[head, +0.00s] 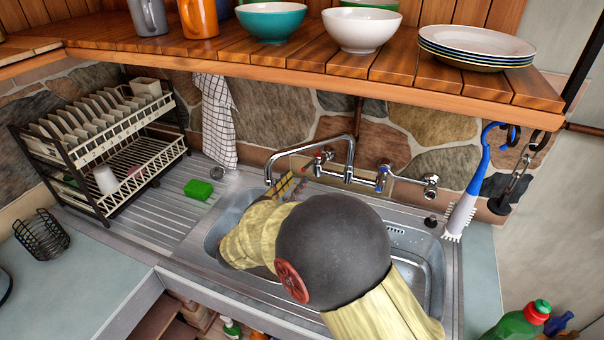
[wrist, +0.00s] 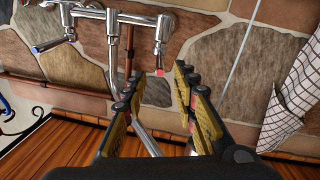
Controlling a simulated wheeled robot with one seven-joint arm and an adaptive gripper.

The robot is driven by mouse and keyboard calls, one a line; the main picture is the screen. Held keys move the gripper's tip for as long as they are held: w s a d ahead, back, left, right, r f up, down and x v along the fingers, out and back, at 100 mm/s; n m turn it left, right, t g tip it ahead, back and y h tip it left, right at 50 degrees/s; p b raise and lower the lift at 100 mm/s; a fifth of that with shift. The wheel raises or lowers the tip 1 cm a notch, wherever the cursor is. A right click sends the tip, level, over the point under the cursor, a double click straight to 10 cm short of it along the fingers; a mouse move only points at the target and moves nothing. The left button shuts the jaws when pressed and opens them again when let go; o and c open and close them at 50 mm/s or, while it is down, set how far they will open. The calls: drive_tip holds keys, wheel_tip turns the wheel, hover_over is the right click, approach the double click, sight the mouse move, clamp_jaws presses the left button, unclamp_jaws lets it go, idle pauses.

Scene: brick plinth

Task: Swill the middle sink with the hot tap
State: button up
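The hot tap (head: 318,161), a chrome handle with a red mark, is on the left of the wall-mounted mixer. The red-marked handle also shows in the wrist view (wrist: 161,50), beyond my fingertips. The blue-marked cold tap (head: 382,178) is to its right. The curved chrome spout (head: 300,148) arches left over the steel sink (head: 228,212). My gripper (head: 287,187) is near the spout and below the hot tap. In the wrist view its yellow-and-black fingers (wrist: 158,85) stand apart and look empty. My arm hides the sink's centre, so I cannot tell its compartments or any water.
A wooden shelf (head: 300,62) with bowls, mugs and plates overhangs the taps. A dish rack (head: 105,135), green sponge (head: 198,190) and checked towel (head: 218,120) are left. A blue brush (head: 470,190) hangs right. The grey counter (head: 90,275) has free room.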

drive_tip(key=shift+v, duration=1.05)
